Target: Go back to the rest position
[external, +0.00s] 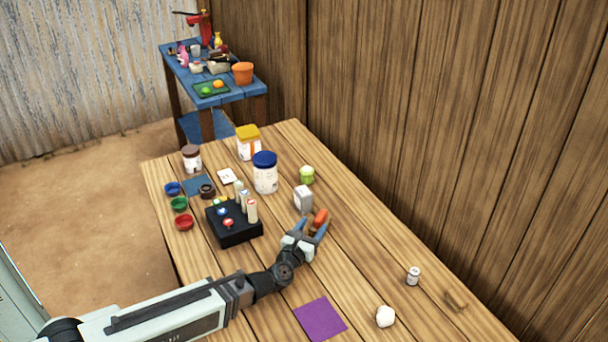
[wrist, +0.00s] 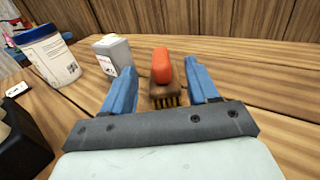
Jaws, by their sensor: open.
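My gripper (external: 313,232) is open over the wooden table, to the right of the black block. In the wrist view its two blue fingers (wrist: 163,88) stand apart on either side of a small brush with an orange-red handle (wrist: 162,66) and a brown bristle part (wrist: 166,88). The brush also shows in the external view (external: 320,218), at the fingers. I cannot tell whether the fingers touch it. My arm reaches in from the lower left of the external view.
The black block (external: 236,232) with several upright cylinders stands left of my gripper. A grey-white container (external: 303,198) and a blue-lidded jar (external: 265,175) stand beyond.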

